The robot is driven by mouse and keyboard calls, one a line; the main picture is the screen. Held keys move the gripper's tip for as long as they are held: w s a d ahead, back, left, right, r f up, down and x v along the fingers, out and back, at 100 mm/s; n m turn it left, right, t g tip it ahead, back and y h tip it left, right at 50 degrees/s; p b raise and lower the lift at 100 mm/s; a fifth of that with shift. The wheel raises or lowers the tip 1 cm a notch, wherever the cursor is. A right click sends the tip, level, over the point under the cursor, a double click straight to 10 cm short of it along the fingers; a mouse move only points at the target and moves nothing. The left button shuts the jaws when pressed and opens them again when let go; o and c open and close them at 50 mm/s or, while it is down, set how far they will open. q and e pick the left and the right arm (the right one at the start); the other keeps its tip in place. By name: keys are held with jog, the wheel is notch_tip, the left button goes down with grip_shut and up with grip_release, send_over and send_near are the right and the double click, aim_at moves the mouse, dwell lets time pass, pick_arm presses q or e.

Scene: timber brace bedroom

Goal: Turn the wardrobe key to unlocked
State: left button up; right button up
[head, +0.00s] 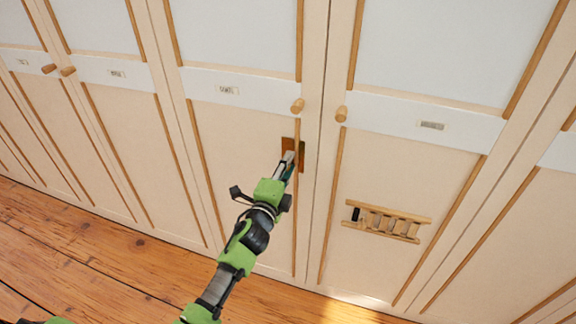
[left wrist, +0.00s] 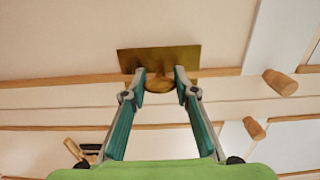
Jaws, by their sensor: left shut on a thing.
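The wardrobe key (left wrist: 158,85) is a rounded brass-coloured piece in front of a brass lock plate (left wrist: 158,56) in the left wrist view. The plate also shows in the head view (head: 303,155), on the wardrobe door below a round wooden knob. My left gripper (left wrist: 160,80) has its fingertips on either side of the key, shut on it. In the head view my left gripper (head: 289,160) reaches the plate and hides the key. I cannot tell the key's exact angle. My right gripper is not in view.
Wooden knobs (head: 297,105) and (head: 341,114) stick out from the two doors near the lock. A small wooden ladder-like rack (head: 387,221) is on the door to the right. The wooden floor (head: 90,240) in front is clear at the left.

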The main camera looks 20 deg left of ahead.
pick_arm(q)
jog(key=o, duration=1.1)
jog(key=shift+s, duration=0.1)
jog(key=s, duration=1.1)
jog(key=shift+s+a, duration=0.25)
jog(key=shift+s, duration=0.15)
